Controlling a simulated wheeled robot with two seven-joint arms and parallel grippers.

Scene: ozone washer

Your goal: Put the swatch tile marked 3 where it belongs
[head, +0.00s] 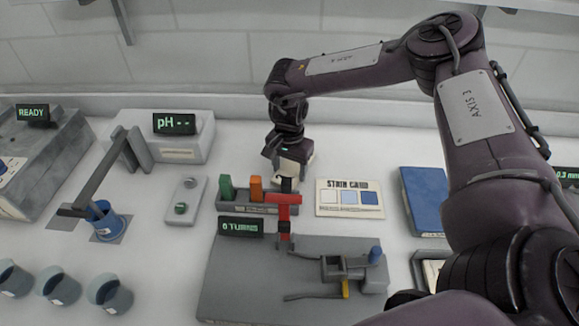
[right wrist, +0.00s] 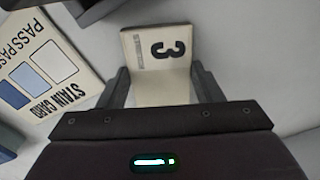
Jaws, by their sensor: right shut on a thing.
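The cream swatch tile (right wrist: 158,50), marked with a black 3, is between the two fingers of my right gripper (right wrist: 160,78) in the right wrist view. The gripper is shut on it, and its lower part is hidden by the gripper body. In the head view my right gripper (head: 289,178) is over the back of the bench, at the right end of a grey rack (head: 232,208). The rack has a green block (head: 227,188) and an orange block (head: 256,188) in it. I cannot tell whether the tile touches anything. My left gripper is not in view.
A stain card (head: 349,211) lies right of the rack, with a blue book-like panel (head: 422,200) beyond it. A red T-shaped handle (head: 283,199) stands in front, on a grey machine (head: 255,285). Several blue-grey cups (head: 60,288) stand front left.

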